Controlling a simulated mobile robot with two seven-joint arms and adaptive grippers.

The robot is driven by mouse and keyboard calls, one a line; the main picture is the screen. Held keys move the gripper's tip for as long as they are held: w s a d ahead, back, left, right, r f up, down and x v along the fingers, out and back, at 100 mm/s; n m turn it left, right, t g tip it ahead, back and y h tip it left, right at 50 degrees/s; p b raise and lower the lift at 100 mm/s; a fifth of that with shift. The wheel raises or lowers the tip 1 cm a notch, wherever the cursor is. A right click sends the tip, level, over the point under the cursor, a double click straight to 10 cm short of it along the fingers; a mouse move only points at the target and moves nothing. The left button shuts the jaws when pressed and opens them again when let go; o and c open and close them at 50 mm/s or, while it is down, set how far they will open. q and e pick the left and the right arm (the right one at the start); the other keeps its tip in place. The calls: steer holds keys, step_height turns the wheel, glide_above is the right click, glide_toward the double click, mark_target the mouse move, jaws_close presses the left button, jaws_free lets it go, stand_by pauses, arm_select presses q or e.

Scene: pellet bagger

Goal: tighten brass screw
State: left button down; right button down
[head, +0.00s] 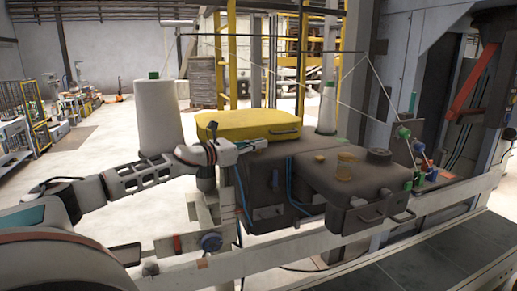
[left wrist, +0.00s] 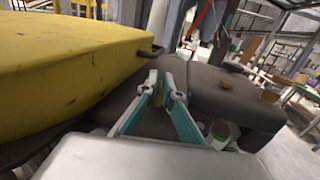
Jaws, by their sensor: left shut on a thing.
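My left gripper (head: 256,144) reaches in from the left over the dark machine housing (head: 262,165), just in front of the yellow case (head: 228,124). In the left wrist view the two fingers (left wrist: 166,92) are closed in on a small brass-coloured piece, the brass screw (left wrist: 159,97), low over the dark housing. The fingers hide most of the screw, and I cannot tell how deep it sits. In the head view the screw is not clear. My right gripper is not in view.
The yellow case (left wrist: 75,70) stands close beside the left gripper. A white cone (head: 156,115) stands behind the arm. A pale rail (head: 290,243) runs along the front.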

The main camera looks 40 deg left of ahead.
arm_select(q)
steer(key=shift+m+g+h+b, duration=0.8)
steer(key=shift+m+h, duration=0.6)
steer(key=shift+h, duration=0.6)
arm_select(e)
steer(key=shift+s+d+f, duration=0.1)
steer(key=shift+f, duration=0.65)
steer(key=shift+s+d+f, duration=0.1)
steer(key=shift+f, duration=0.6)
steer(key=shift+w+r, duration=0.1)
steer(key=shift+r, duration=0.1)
arm_select(q)
steer(key=c, duration=2.2)
jaws_free()
steer(key=shift+v, duration=3.6)
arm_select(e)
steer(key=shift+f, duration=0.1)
arm_select(q)
steer(key=shift+s, duration=0.15)
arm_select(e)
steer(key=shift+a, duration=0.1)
